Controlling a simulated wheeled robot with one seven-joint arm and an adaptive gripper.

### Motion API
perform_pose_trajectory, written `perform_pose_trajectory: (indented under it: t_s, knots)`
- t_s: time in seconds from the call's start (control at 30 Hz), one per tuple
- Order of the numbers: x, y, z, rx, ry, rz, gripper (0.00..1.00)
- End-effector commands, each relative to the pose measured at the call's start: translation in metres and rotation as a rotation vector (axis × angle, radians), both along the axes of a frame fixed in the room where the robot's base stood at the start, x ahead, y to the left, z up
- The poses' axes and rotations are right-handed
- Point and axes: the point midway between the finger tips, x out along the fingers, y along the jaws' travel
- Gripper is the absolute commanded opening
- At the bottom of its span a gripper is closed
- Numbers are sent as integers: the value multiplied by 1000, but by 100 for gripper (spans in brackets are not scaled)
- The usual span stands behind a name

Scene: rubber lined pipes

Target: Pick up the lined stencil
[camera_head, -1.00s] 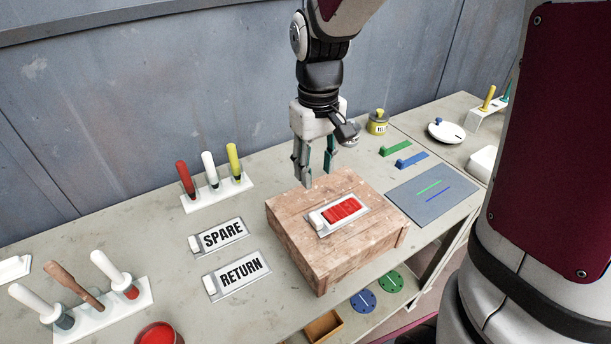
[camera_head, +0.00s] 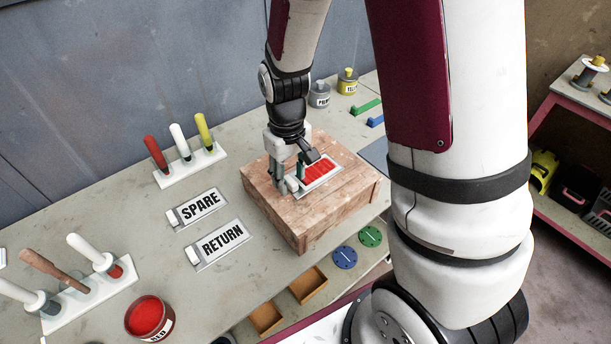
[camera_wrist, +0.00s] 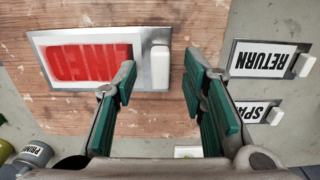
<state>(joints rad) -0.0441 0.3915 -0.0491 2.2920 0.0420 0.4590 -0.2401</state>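The lined stencil (camera_head: 322,170) is a pale metal plate with a red painted area and a white block handle (camera_wrist: 160,67) at one end. It lies flat on top of a wooden box (camera_head: 300,225). In the wrist view its red lettering reads in reverse or upside down (camera_wrist: 90,62). My gripper (camera_head: 289,178) is low over the box at the handle end. In the wrist view its green-padded fingers are open (camera_wrist: 159,72), one on each side of the handle, with visible gaps. I cannot tell how far down the fingertips reach.
The SPARE plate (camera_head: 199,206) and RETURN plate (camera_head: 222,243) lie on the bench left of the box. A rack of brushes (camera_head: 190,167) stands behind them, and a red paint tin (camera_head: 149,318) stands at front left. Primer (camera_head: 319,94) and yellow (camera_head: 347,82) tins stand behind.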

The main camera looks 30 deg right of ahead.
Motion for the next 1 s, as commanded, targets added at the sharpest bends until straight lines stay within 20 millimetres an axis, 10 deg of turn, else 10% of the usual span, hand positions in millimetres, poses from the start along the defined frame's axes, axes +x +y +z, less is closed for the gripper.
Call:
perform_pose_trajectory:
  t_s: [0.3,0.47,1.0]
  knots:
    - [0,0,-5,0,0,0,36]
    - [0,0,-5,0,0,0,0]
    - [1,0,2,0,-3,1,0]
